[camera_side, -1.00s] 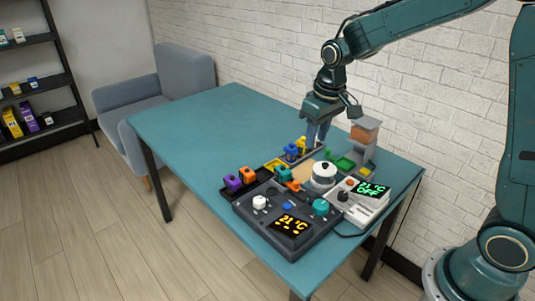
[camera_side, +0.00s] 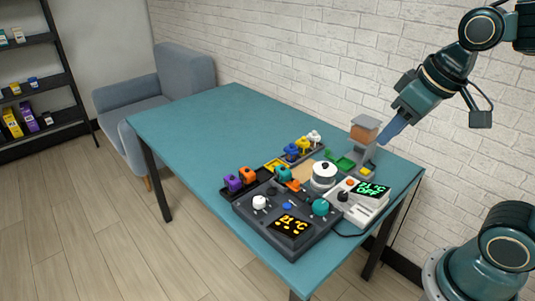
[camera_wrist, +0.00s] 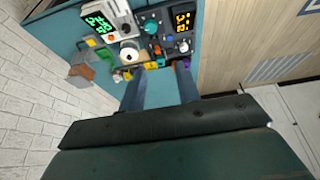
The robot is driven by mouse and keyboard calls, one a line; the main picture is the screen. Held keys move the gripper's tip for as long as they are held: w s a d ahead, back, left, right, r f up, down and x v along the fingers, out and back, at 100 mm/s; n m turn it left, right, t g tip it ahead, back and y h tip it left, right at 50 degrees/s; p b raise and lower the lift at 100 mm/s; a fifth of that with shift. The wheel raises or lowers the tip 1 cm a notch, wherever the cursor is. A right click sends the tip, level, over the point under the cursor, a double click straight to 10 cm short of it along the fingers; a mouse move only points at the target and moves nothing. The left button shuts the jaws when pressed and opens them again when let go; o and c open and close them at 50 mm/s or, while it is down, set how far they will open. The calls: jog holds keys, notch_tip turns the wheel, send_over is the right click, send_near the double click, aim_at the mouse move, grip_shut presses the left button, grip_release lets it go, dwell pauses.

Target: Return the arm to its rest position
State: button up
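My gripper (camera_side: 393,130) is up in the air at the right of the side view, in front of the brick wall and near the table's right edge. In the side view its blue fingers point down and left, just right of the orange-topped stand, and overlap each other. In the wrist view the two fingers (camera_wrist: 160,90) stand apart with nothing between them. The upper arm is mostly out of the side view.
The teal table (camera_side: 190,130) holds a dark control box (camera_side: 270,232) and a white box reading OFF (camera_side: 362,205). Several coloured pieces stand in trays. An orange-topped stand (camera_side: 365,130) rises near my gripper. The table's left half is clear.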

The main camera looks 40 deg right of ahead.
jog(key=shift+t, duration=0.4)
jog(key=s, duration=0.5)
jog(key=shift+s+a+f, duration=0.15)
jog(key=shift+s+f, duration=0.1)
jog(key=shift+s, duration=0.05)
dwell(0.4)
